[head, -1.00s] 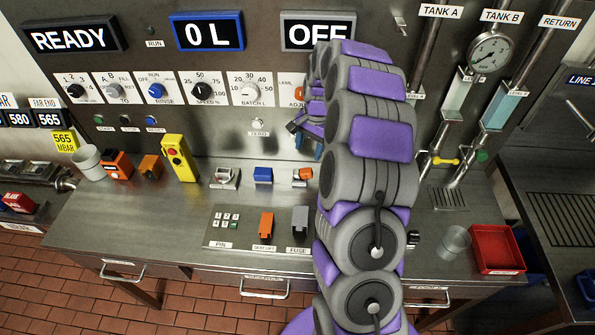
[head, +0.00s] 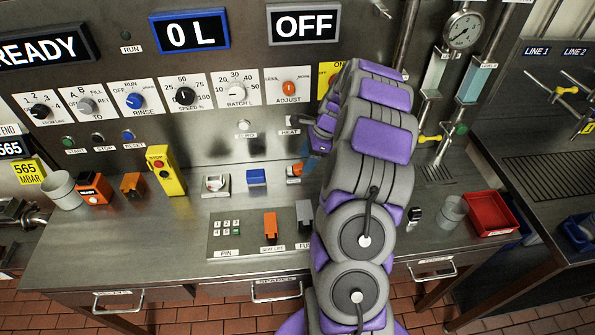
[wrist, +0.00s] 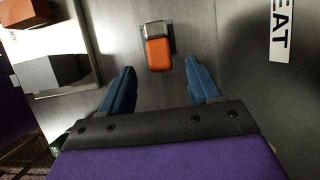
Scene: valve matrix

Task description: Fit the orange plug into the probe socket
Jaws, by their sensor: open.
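An orange block with a pale metal end (wrist: 158,50), which looks like the orange plug, lies on the steel bench. In the wrist view it is beyond and between my fingertips, apart from both. In the head view it is partly visible (head: 293,171), just left of my arm. My gripper (wrist: 161,80) is open and empty, its two blue fingers spread wide. In the head view its blue fingers (head: 307,150) show above the block, and my arm hides much of this area. I cannot make out which fixture is the probe socket.
A white-and-grey switch (head: 215,184) and a blue block (head: 256,177) stand left of the orange block. In front is a panel with a keypad (head: 227,227), an upright orange block (head: 270,227) and a grey block (head: 304,215). A yellow pendant (head: 166,170) stands further left.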

